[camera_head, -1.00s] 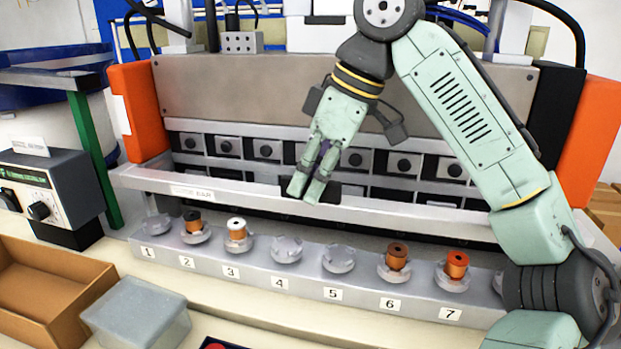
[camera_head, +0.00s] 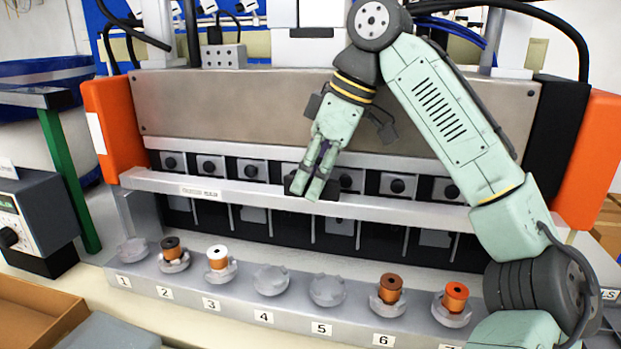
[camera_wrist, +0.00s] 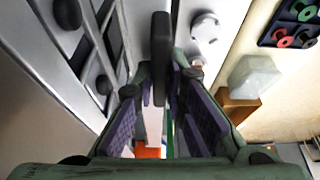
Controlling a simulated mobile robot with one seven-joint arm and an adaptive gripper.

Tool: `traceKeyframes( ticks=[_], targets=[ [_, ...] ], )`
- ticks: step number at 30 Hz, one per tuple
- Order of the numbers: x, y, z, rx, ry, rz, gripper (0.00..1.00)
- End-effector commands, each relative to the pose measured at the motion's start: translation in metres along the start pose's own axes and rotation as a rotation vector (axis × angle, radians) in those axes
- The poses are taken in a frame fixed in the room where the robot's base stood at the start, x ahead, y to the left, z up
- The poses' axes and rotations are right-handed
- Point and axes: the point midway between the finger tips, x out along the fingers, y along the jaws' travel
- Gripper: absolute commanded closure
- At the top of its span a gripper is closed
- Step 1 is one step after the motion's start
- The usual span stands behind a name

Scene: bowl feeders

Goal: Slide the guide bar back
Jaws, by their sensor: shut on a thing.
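The guide bar (camera_head: 230,189) is a long pale metal bar with a printed label, spanning the front of the machine just below the row of black knobs. A black handle (camera_head: 295,185) is on it near the middle. My gripper (camera_head: 318,190) is shut on this handle, fingers pointing down. In the wrist view the handle (camera_wrist: 161,55) shows as a dark upright block between the purple-padded fingers. The fingers hide part of the handle in the head view.
A rail (camera_head: 215,292) with numbered seats runs in front of the bar. Copper-coloured spools stand on seats 2, 3, 6 and 7; seats 1, 4 and 5 are empty. Orange end posts (camera_head: 112,130) flank the machine. A brown open box (camera_head: 35,315) is at lower left.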

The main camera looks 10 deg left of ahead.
Motion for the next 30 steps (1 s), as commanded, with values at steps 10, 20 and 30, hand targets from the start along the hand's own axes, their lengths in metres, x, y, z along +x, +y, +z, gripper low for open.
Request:
traceKeyframes(
  ticks=[10,20,30],
  targets=[
    [-0.004,0.005,-0.001,0.009,0.014,0.016,0.82],
    [-0.003,0.003,-0.001,0.006,0.009,0.011,0.68],
    [-0.016,0.003,0.0,0.007,0.005,0.013,0.68]
  ],
)
